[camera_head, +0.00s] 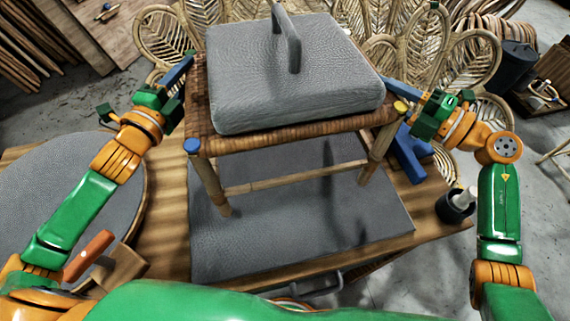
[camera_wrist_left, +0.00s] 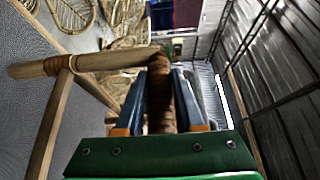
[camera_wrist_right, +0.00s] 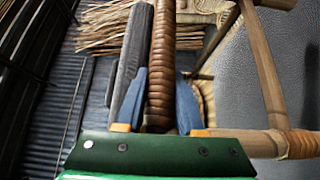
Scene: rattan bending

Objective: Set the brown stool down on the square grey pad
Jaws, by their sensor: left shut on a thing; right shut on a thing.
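The brown stool (camera_head: 270,143) has a woven seat rim and wooden legs, with a blue cap and a yellow cap on its near corners. It is roughly upright above the square grey pad (camera_head: 300,243) on the table. I cannot tell whether its feet touch the pad; the far feet are hidden. My left gripper (camera_head: 187,72) is shut on the left rim, whose weave shows between the blue fingers in the left wrist view (camera_wrist_left: 160,100). My right gripper (camera_head: 398,92) is shut on the right rim, also clear in the right wrist view (camera_wrist_right: 160,85).
A grey block with a handle (camera_head: 300,80) rests on the seat. A round grey-topped surface (camera_head: 65,195) is at left. A blue object (camera_head: 408,152) and a dark cup with a bottle (camera_head: 457,203) are at right. Rattan chair backs (camera_head: 165,40) stand behind.

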